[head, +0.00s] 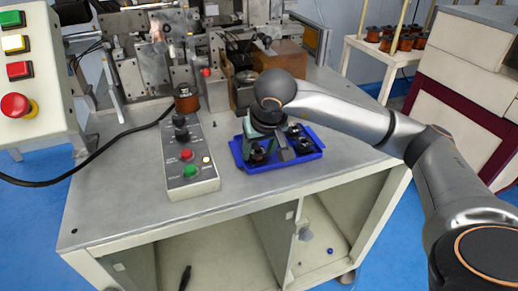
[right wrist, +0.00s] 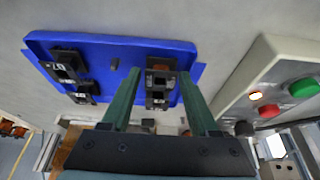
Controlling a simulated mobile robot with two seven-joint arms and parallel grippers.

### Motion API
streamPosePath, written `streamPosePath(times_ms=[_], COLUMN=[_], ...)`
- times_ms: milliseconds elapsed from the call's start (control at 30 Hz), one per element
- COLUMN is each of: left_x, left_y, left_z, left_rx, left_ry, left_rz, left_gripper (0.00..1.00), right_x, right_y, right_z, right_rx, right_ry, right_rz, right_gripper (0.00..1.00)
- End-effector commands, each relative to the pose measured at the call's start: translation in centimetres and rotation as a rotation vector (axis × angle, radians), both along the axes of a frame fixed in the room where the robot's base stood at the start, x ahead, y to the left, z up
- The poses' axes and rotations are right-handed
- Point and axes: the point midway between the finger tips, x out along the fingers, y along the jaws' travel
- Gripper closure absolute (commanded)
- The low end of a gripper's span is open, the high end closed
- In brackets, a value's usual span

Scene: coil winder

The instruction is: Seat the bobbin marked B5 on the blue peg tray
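The blue peg tray (head: 307,157) lies on the bench top with several dark square-flanged bobbins on it. It fills the upper part of the right wrist view (right wrist: 110,42). My right gripper (head: 268,150) is low over the tray's left part. In the right wrist view its green fingers (right wrist: 159,72) stand apart, with a bobbin (right wrist: 160,64) showing between them and narrow gaps beside it. No mark reading B5 is legible; one tray bobbin (right wrist: 63,65) bears a white mark that looks like 07. My left gripper is not in view.
A control box (head: 192,165) with buttons stands left of the tray. A copper-wound bobbin (head: 187,99) is at its far end. The winding machine (head: 150,50) fills the back. A rack (head: 385,55) with several copper bobbins stands back right. The bench front is clear.

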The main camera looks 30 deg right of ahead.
Motion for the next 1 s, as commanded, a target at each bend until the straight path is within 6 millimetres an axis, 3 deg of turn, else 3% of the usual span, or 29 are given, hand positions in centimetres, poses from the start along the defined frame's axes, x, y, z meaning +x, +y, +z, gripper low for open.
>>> streamPosePath(times_ms=[167, 467, 567, 1000], left_x=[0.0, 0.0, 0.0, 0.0], left_y=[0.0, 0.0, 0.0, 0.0], left_z=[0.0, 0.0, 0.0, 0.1], left_rx=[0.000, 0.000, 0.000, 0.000], left_ry=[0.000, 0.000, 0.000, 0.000], left_rz=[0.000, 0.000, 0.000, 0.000], left_gripper=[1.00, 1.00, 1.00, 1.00], right_x=[0.0, -0.1, -0.4, -3.7], right_y=[0.0, 0.1, 0.2, 1.1], right_z=[0.0, 0.4, 1.5, 9.7], right_rx=[0.001, 0.002, 0.001, 0.000], right_ry=[0.000, -0.003, -0.006, -0.005], right_rz=[0.000, 0.001, 0.001, 0.002], right_gripper=[0.19, 0.19, 0.19, 0.19])
